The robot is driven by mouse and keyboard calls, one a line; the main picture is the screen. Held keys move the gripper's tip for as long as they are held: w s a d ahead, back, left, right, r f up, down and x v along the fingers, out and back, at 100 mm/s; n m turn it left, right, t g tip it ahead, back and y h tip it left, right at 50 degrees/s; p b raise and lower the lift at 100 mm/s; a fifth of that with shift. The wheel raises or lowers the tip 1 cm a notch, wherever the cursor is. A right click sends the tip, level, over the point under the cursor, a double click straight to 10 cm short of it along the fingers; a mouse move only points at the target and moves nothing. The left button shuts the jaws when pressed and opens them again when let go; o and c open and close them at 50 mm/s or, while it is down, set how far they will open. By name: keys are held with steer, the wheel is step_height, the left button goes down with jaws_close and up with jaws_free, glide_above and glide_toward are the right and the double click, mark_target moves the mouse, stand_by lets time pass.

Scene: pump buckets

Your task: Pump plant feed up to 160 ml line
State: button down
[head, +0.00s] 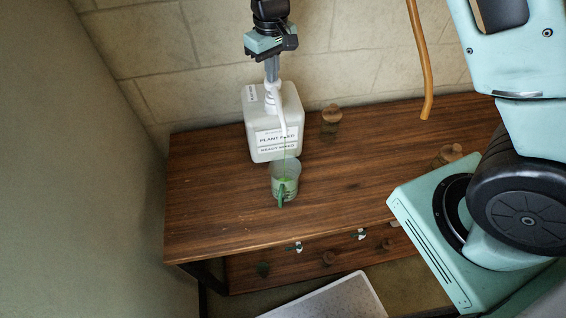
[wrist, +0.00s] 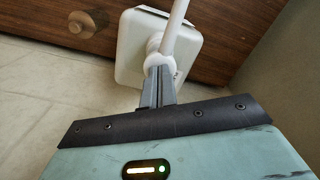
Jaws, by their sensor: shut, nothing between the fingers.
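The plant feed container (head: 262,122) is a white square jug with a pump top, standing on the wooden bench against the wall. Its label reads "PLANT FEED". A clear measuring cup (head: 286,168) with a green handle stands in front of it, below the spout. A thin green stream runs from the spout into the cup, and green liquid shows inside. The level against the cup's marks is too small to read. My gripper (head: 271,78) is shut and empty, pointing down with its fingertips on the pump head (head: 271,93). In the wrist view the closed fingers (wrist: 158,72) meet the pump top above the white jug (wrist: 130,48).
The wooden bench (head: 350,180) has free room right of the cup. Round wooden knobs (head: 332,114) (head: 451,152) stand on it. An orange-brown hanging strip (head: 420,60) is at the upper right. A grey wall (head: 110,180) borders the left. A pale panel (head: 330,300) lies below the front.

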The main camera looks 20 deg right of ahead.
steer(key=shift+s+f, duration=0.1)
steer(key=shift+f, duration=0.15)
stand_by(0.3)
steer(key=shift+r+p, duration=1.9)
steer(key=shift+r, duration=0.65)
steer(key=shift+f, duration=0.15)
